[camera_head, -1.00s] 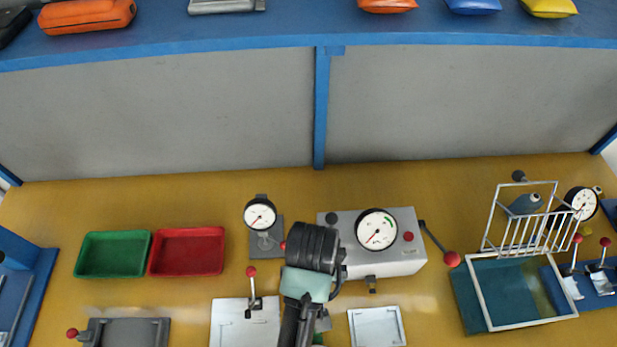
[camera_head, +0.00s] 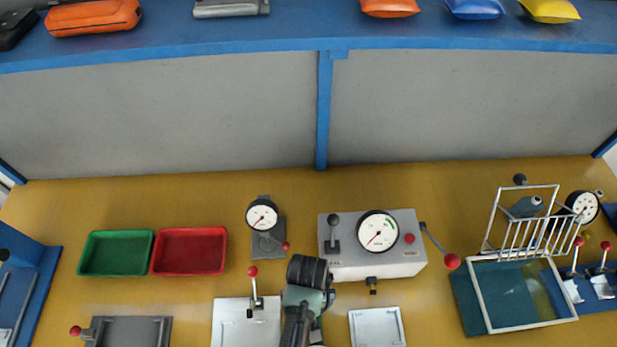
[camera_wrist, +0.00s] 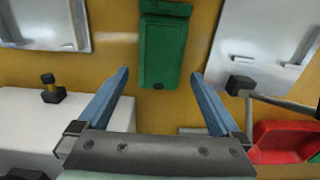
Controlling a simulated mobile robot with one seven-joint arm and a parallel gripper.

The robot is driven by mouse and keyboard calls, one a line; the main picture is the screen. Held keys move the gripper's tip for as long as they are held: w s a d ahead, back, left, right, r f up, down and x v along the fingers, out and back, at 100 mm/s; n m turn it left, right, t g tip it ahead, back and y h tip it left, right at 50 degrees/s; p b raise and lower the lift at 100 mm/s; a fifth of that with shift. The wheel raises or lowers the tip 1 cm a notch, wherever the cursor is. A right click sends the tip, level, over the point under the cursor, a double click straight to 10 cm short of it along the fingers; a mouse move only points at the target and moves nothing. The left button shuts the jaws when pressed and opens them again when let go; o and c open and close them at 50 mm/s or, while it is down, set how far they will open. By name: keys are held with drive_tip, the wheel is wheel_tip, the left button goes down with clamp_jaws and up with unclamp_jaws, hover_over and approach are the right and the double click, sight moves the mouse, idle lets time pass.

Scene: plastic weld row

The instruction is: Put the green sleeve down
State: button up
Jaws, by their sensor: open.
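A flat green piece (camera_wrist: 165,45), which looks like the green sleeve, lies on the mustard bench in the wrist view, with a dark round spot at its near end. It sits between the two pale plates. My gripper (camera_wrist: 160,75) is open, its two blue fingers spread wide to either side of the green piece's near end, with nothing gripped between them. I cannot tell the fingers' height above the bench.
A grey gauge box (camera_head: 345,260) with a red-knobbed lever stands just behind my gripper. A pale lever plate (camera_head: 232,322) is at left, a small pale plate (camera_head: 377,328) at right. Green (camera_head: 117,252) and red (camera_head: 190,250) trays lie further left; a caged teal tank (camera_head: 475,300) stands right.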

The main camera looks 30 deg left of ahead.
drive_tip(key=shift+f, duration=1)
drive_tip(key=c, duration=1.5)
